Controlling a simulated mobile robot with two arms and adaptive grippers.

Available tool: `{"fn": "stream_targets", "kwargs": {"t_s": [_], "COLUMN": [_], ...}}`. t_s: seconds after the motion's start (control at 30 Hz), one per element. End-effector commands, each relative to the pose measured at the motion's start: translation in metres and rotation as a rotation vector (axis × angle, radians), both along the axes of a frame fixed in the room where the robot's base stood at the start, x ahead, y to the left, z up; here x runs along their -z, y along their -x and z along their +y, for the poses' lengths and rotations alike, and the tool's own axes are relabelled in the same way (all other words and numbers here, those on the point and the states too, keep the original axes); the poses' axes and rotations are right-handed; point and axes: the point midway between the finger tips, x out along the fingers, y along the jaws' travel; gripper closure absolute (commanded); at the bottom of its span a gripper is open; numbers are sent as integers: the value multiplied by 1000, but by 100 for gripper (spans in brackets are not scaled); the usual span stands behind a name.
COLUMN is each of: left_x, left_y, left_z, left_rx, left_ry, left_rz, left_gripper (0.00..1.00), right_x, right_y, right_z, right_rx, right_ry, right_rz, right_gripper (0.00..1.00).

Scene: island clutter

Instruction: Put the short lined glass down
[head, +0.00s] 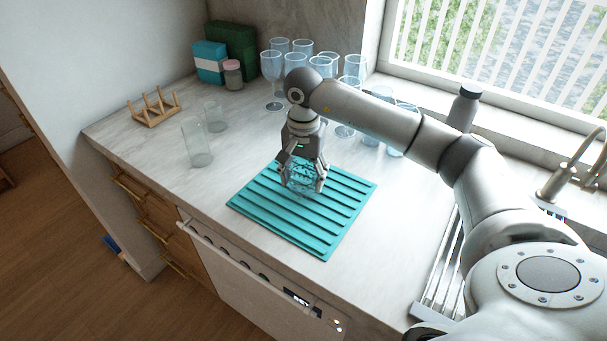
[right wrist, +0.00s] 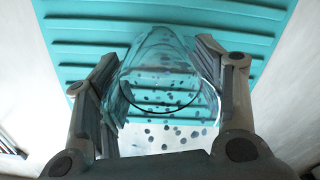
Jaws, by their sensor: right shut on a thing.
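My right gripper (head: 304,180) is shut on a short clear glass (head: 299,174) over the teal ribbed mat (head: 330,230). The glass has dark markings, which look like spots in the right wrist view (right wrist: 160,85). There the right gripper (right wrist: 163,95) has one finger on each side of the glass, with the mat's ribs behind it. I cannot tell whether the glass base touches the mat. My left gripper is out of view.
Two clear glasses (head: 197,145) stand left of the mat. A wooden rack (head: 154,108) is at the far left, a grey bottle (head: 464,108) by the window. The mat's front is clear.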

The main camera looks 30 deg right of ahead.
Motion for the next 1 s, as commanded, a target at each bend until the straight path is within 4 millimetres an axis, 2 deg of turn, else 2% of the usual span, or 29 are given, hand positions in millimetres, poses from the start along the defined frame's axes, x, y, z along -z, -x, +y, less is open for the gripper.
{"fn": "stream_targets", "kwargs": {"t_s": [0.9, 0.93, 1.0], "left_x": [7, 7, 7], "left_y": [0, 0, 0], "left_z": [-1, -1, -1], "left_rx": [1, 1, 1], "left_ry": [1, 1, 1], "left_rz": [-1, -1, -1], "left_gripper": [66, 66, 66], "right_x": [8, 9, 9], "right_y": [0, 0, 0], "right_z": [0, 0, 0], "right_rx": [0, 0, 0], "right_ry": [0, 0, 0], "right_rz": [0, 0, 0], "right_gripper": [69, 35, 26]}}
